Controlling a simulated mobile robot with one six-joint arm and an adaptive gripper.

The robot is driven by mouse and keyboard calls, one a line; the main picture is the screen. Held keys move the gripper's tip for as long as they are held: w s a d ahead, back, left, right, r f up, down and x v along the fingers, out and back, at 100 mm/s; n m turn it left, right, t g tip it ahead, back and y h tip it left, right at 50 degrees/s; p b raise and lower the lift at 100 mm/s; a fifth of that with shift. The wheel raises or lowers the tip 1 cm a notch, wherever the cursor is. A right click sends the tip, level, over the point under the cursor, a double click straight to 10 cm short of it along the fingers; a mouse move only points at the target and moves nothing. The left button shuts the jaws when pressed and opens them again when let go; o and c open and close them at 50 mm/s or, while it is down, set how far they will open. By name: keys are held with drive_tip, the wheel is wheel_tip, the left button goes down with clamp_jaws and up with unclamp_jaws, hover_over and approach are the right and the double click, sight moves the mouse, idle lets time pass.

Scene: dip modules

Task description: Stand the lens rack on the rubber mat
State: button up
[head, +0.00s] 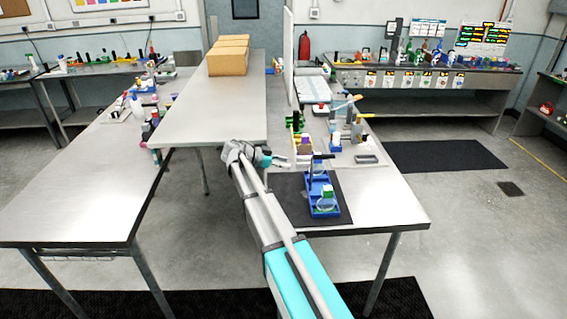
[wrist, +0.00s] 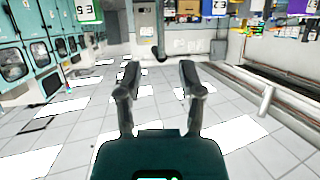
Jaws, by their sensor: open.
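A blue rack (head: 324,211) with round clear pieces and green parts, which looks like the lens rack, is on the dark rubber mat (head: 341,212) on the near right table. A black bar shows at its far end. I cannot tell whether the rack is fully upright. My gripper (head: 283,161) is left of the rack's far end, above the table's left edge, apart from the rack. In the wrist view my gripper (wrist: 157,78) is open, with nothing between its fingers. The rack and the mat do not show there. My arm hides the mat's left part.
Bottles and tools crowd the table behind the rack, near a yellow-handled tool (head: 346,103). A grey metal frame (head: 367,159) lies to the right. Cardboard boxes (head: 228,58) stand on the middle table. The near right table corner (head: 395,205) is bare.

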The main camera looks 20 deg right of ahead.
idle(0.5)
drive_tip(key=s+a+f+n+y, duration=0.4)
drive_tip(key=s+n, duration=0.2)
drive_tip(key=s, duration=0.3)
drive_tip(key=s+a+f+n+y, duration=0.3)
drive_tip(key=s+a+n+y, duration=0.2)
drive_tip(key=s, duration=0.4)
drive_tip(key=s+a+f+n+t+y, duration=0.1)
drive_tip(key=s+a+f+n+y, duration=0.3)
drive_tip(key=s+n, duration=0.4)
drive_tip(key=shift+s+a+f+y, duration=0.15)
drive_tip(key=shift+s+f+y, duration=0.15)
drive_tip(key=shift+s, duration=0.35)
